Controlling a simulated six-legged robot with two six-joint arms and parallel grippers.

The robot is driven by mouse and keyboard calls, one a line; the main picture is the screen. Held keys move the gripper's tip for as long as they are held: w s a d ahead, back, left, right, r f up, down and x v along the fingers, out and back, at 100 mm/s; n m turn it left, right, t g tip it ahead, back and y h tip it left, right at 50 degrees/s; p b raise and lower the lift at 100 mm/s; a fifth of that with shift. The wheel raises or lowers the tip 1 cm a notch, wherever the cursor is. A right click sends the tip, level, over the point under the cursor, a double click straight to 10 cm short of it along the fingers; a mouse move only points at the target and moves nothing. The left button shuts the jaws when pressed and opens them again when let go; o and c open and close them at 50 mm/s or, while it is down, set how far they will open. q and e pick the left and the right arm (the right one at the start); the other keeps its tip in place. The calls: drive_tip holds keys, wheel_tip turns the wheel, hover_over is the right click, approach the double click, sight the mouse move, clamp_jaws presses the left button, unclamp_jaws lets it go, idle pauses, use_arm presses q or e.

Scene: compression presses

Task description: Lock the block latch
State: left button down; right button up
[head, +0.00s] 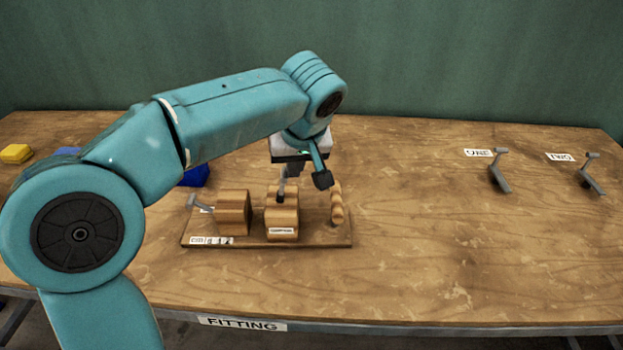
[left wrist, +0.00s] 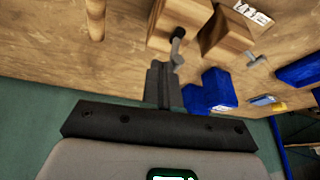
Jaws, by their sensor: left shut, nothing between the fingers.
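A wooden fixture stands on a brown board (head: 340,240) in the head view. It has a left block (head: 233,212) with a grey handle (head: 198,203) on its left side, and a labelled middle block (head: 282,222). In the left wrist view the middle block (left wrist: 176,14) carries a small grey lever with a dark knob (left wrist: 178,33). My left gripper (head: 283,190) is over the middle block, fingers shut and empty. In the left wrist view its fingertips (left wrist: 160,66) are close beside the lever; I cannot tell whether they touch. My right gripper is not in view.
A turned wooden post (head: 336,205) stands at the board's right end. Blue blocks (head: 194,176) and a yellow block (head: 16,153) lie at the left. Two grey levers (head: 499,172) (head: 592,175) with labels stand far right. The table between is clear.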

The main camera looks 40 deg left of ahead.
use_arm(q)
drive_tip(key=shift+s+a+n+t+h+b, duration=0.15)
drive_tip(key=shift+s+a+t+h+b, duration=0.25)
drive_tip(key=shift+a+h+b, duration=0.15)
drive_tip(key=shift+s+a+n+t+h+b, duration=0.15)
drive_tip(key=shift+s+a+t+h+b, duration=0.2)
drive_tip(key=shift+a+t+h+b, duration=0.15)
drive_tip(key=shift+s+a+r+t+h+b, duration=0.2)
drive_tip(key=shift+s+a+t+h+b, duration=0.3)
drive_tip(key=shift+a+h, duration=0.35)
drive_tip(key=shift+s, duration=0.1)
drive_tip(key=shift+r+p, duration=0.8)
drive_tip(key=shift+p, duration=0.1)
drive_tip(key=shift+r, duration=0.1)
